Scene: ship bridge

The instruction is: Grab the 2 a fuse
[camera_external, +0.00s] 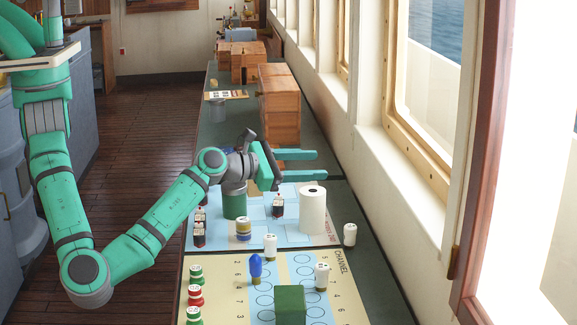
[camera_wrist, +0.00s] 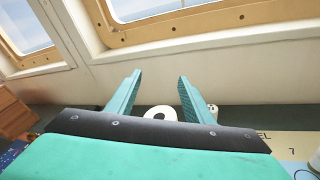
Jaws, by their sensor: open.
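Several small white capped cylinders that look like fuses stand on the counter in the external view: one at the chart's lower edge (camera_external: 270,246), one on the channel chart (camera_external: 322,276), and one at the right by the window wall (camera_external: 349,234). Their ratings are too small to read, so I cannot tell which is the 2 A fuse. My gripper (camera_external: 322,164) is open and empty, above the counter behind the white roll (camera_external: 313,212), with its fingers pointing right toward the windows. In the wrist view my gripper (camera_wrist: 160,77) has its fingers apart, with the roll (camera_wrist: 160,113) between and below them.
A green cylinder (camera_external: 235,204), a banded yellow-white cylinder (camera_external: 243,229), small dark bottles (camera_external: 278,206), a blue piece (camera_external: 255,266) and a green block (camera_external: 290,304) crowd the charts. Wooden boxes (camera_external: 280,100) stand farther back. The window wall (camera_external: 385,175) borders the counter's right side.

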